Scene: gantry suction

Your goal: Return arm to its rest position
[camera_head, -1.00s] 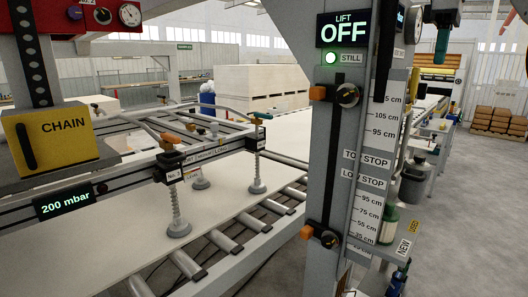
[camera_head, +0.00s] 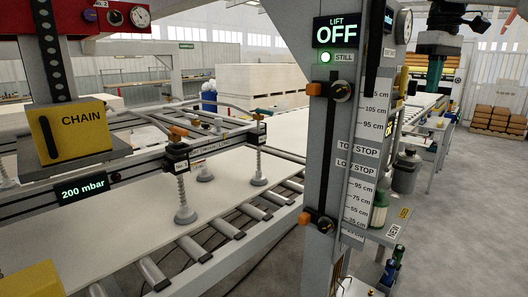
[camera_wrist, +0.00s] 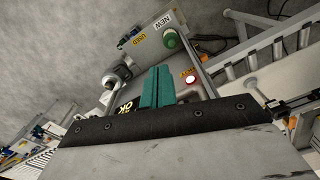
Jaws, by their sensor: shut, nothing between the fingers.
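My gripper (camera_head: 433,88) hangs fingers down at the upper right of the head view, beyond the grey lift post (camera_head: 318,185). In the wrist view its two teal fingers (camera_wrist: 157,86) lie side by side, shut, with nothing held between them. The dark wrist part above it shows at the top edge of the head view. Most of the rest of my arm is out of view.
The post reads LIFT OFF with a lit green lamp (camera_head: 326,57). At left, a suction frame with cups (camera_head: 185,215) stands over a pale panel (camera_head: 120,215) on rollers. A shelf (camera_head: 385,235) with NEW and USED labels is at right. Grey floor (camera_head: 450,240) is clear at lower right.

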